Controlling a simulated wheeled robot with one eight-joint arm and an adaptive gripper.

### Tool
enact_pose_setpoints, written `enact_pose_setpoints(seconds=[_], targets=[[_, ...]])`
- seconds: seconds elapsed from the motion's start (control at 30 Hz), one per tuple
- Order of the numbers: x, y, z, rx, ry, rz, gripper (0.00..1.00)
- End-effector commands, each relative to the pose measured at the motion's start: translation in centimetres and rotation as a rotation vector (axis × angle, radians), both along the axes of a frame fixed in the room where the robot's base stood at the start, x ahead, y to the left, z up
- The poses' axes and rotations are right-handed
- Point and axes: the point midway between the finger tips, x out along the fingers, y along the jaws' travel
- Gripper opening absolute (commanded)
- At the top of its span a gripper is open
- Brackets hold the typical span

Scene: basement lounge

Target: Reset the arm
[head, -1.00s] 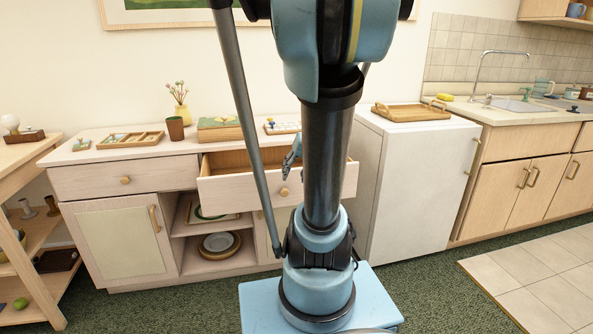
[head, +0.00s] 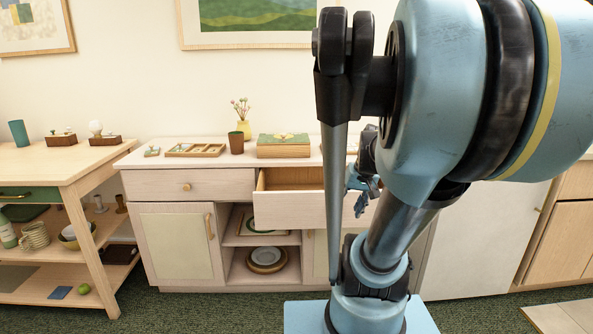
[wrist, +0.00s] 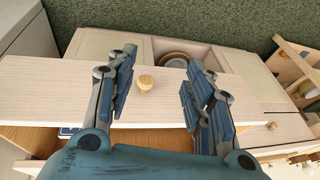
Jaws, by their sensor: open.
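My gripper (wrist: 155,90) is open and empty in the wrist view, its two blue-grey fingers spread on either side of the round wooden knob (wrist: 145,83) of the open drawer (wrist: 60,85). The fingers do not appear to hold the knob. In the head view my gripper (head: 358,190) shows partly behind my arm, in front of the pulled-out drawer (head: 285,208). My large blue arm covers the drawer's right part and its knob there.
A shelved table (head: 60,160) stands at left. A white cabinet (head: 480,240) is at right. Green carpet lies below.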

Motion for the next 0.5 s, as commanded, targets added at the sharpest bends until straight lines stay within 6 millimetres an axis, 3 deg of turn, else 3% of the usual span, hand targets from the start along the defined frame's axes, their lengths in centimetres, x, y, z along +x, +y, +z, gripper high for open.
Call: enact_pose_setpoints(seconds=[0.2,0.5], targets=[[-5.5,1.0,-2.4,-0.088,0.061,0.023,0.47],[-9.7,0.7,-4.6,-0.178,0.101,0.028,0.47]])
